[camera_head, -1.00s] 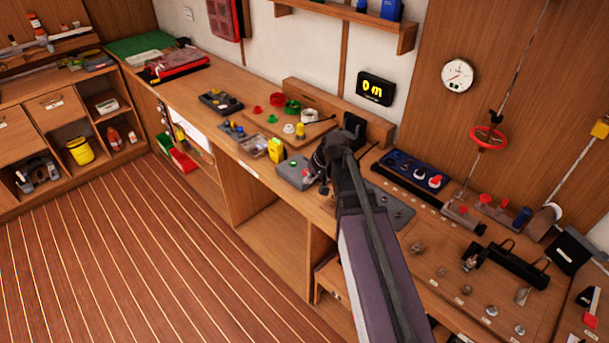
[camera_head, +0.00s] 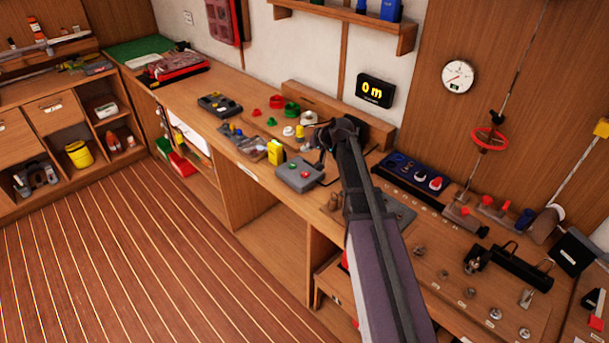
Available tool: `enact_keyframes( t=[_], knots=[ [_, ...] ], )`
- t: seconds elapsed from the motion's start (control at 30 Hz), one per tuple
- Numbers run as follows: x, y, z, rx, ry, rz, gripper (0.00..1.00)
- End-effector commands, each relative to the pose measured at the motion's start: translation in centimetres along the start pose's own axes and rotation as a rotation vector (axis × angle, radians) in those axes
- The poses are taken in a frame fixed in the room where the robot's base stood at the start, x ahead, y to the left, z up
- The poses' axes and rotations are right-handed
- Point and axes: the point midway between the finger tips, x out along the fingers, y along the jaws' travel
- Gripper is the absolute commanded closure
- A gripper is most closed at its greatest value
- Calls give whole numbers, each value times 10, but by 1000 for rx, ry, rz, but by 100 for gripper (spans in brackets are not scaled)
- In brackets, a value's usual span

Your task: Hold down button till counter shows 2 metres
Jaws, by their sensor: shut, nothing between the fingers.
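The counter (camera_head: 375,91) is a black display on the back wall with yellow characters reading "0 m". My gripper (camera_head: 322,145) is at the end of my arm, just behind and to the right of the box, apart from the buttons as far as I can tell. It is shut and empty. Its fingertips are small and dark, and partly hidden by the wrist.
A blue panel with knobs (camera_head: 412,172) lies right of my arm. A round gauge (camera_head: 458,76) and a red ring on a rod (camera_head: 489,139) are farther right. The wooden floor (camera_head: 150,260) is clear.

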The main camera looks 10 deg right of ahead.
Motion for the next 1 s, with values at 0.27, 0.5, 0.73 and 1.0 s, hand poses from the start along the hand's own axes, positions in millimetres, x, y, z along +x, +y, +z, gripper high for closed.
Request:
enact_keyframes(
  t=[0.27,0.5,0.73,1.0],
  knots=[
    [9,6,7,-1,-1,0,100],
    [23,16,17,-1,-1,0,100],
    [37,25,27,-1,-2,0,100],
    [52,36,38,-1,-2,0,100]
  ],
)
